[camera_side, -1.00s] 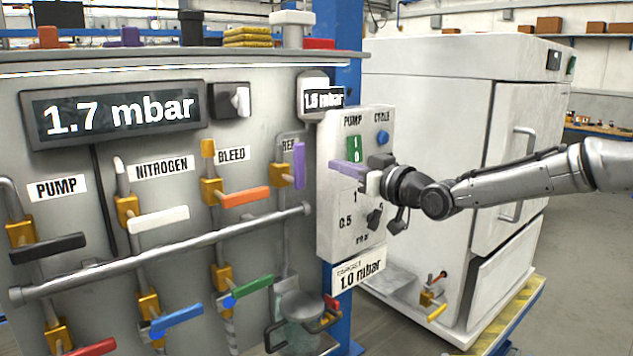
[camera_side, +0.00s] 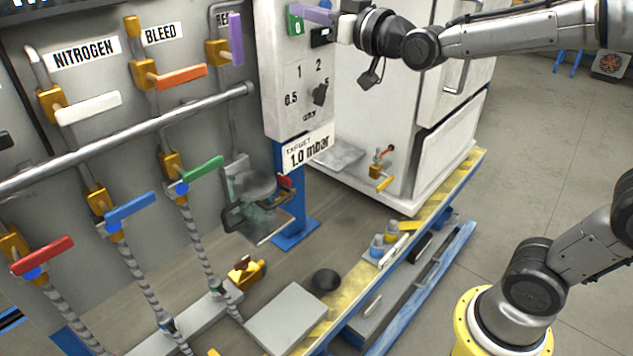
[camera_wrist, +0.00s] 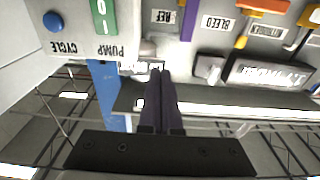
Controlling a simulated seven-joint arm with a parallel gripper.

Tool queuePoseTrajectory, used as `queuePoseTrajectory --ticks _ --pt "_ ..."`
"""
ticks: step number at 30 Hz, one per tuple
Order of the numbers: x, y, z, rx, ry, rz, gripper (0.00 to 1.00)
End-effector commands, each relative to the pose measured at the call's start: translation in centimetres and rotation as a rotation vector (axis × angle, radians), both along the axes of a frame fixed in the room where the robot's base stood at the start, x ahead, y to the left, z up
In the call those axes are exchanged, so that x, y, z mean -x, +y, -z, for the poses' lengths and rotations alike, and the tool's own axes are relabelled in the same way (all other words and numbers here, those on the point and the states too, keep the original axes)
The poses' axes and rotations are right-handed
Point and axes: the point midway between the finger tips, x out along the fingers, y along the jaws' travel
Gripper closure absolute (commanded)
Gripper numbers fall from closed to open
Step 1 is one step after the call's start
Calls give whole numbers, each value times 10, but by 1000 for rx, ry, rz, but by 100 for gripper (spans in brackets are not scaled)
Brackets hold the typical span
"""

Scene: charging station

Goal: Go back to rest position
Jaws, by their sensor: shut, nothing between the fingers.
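My gripper (camera_side: 300,11) is at the top of the side view, with its dark purple fingers in front of the white pump control panel (camera_side: 275,95). The fingers overlap the top of the green switch (camera_side: 295,24); I cannot tell from this view whether they touch the panel. In the wrist view, which is upside down, the gripper's fingers (camera_wrist: 160,78) are together and empty. There the green switch (camera_wrist: 101,17) and the blue CYCLE button (camera_wrist: 53,21) are at upper left, apart from the fingers.
Valves with coloured handles, such as the orange bleed handle (camera_side: 182,76), line the grey wall panel at left. A purple handle (camera_side: 236,38) is closest to the control panel. A white cabinet (camera_side: 395,130) stands behind my arm. Open floor (camera_side: 545,130) is at right.

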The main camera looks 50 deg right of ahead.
Motion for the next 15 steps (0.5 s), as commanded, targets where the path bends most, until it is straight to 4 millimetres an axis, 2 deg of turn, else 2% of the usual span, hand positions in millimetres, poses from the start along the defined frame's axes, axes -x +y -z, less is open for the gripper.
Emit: queuePoseTrajectory --ticks 1,2,5,8,15 --pt "23 -1 -6 1 18 -1 100" --pt "36 -1 -4 1 46 -2 100" --pt "73 -1 15 3 163 -6 100" --pt "111 -1 44 3 301 -9 100" --pt "213 -2 142 2 712 -9 100"
